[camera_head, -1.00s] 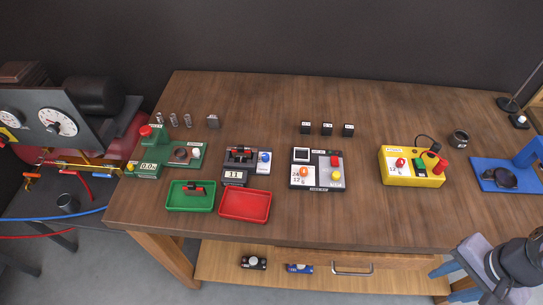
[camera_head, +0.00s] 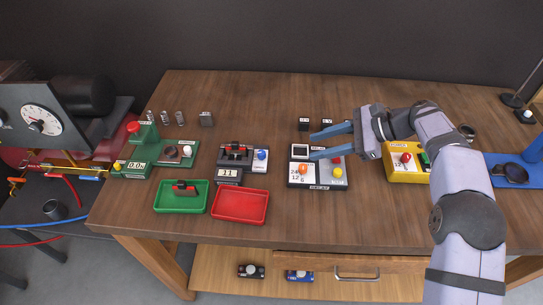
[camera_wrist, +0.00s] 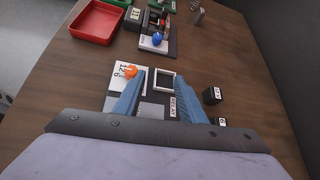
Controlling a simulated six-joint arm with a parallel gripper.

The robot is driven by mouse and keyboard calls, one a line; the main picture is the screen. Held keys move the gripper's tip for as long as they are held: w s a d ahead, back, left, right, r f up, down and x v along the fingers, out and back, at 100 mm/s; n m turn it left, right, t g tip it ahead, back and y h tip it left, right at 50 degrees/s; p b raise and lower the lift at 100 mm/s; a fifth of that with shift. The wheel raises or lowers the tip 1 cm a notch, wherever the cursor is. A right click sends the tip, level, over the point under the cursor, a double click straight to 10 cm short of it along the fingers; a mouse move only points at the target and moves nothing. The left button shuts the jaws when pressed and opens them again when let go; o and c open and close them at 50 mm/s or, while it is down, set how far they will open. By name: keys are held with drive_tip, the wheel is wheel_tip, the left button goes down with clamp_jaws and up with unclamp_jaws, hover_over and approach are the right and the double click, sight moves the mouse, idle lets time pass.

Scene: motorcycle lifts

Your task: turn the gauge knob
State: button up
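A dark gauge panel with a round white dial (camera_head: 41,120) stands at the far left in the head view, beside the table. Small yellow and blue handles (camera_head: 90,179) sit on the pipework below it. Which part is the gauge knob I cannot tell. My gripper (camera_head: 312,146) is open and empty, over the black-and-white relay box (camera_head: 303,185) at mid-table, pointing left. In the wrist view its two blue fingers (camera_wrist: 160,72) are spread above that box. The box's orange knob (camera_head: 302,170) also shows left of the fingers in the wrist view (camera_wrist: 130,71).
A red tray (camera_head: 240,219) and a green tray (camera_head: 181,209) lie near the table's front edge. A green device (camera_head: 137,168) and a black meter box with a blue button (camera_head: 262,155) stand behind them. The yellow box (camera_head: 404,176) is partly behind my arm.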

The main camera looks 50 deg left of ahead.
sight(262, 155)
drive_tip(key=s+a+g+b, duration=0.1)
drive_tip(key=s+a, duration=0.1)
drive_tip(key=s+a+f+g, duration=0.1)
drive_tip(key=s+a, duration=0.1)
drive_tip(key=shift+a+f+m+y+b, duration=0.15)
drive_tip(key=shift+a+m+y+b, duration=0.15)
drive_tip(key=shift+y+b, duration=0.1)
drive_tip(key=shift+s+a+g, duration=0.3)
drive_tip(key=shift+s+g, duration=0.3)
drive_tip(key=shift+p+x, duration=1)
drive_tip(key=shift+x, duration=2.55)
clamp_jaws()
